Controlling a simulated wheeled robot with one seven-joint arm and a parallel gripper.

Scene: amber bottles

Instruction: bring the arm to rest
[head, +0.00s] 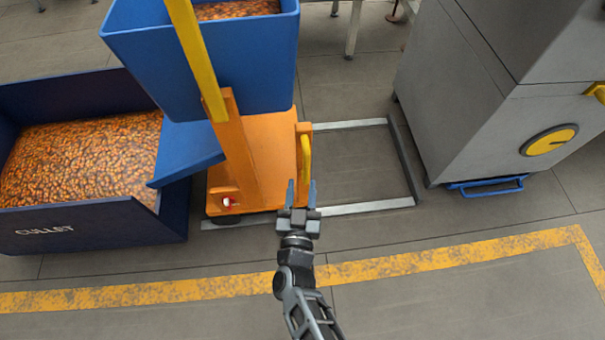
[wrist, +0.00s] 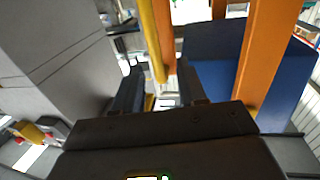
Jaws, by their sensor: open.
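My gripper (head: 301,190) is in the middle of the head view, at the end of my arm, which reaches up from the bottom edge. Its two fingers stand apart with nothing between them. In the wrist view my gripper (wrist: 157,90) also shows open and empty. In the head view the fingertips appear just in front of the orange lift cart (head: 270,165), near its yellow handle (head: 306,158). I cannot tell the exact gap between them.
A blue bin (head: 245,70) of amber pieces sits on the cart. A dark blue box marked CULLET (head: 120,230) stands left. A grey machine (head: 470,110) with a yellow dial stands right. A yellow floor line (head: 400,262) crosses below; the floor around it is clear.

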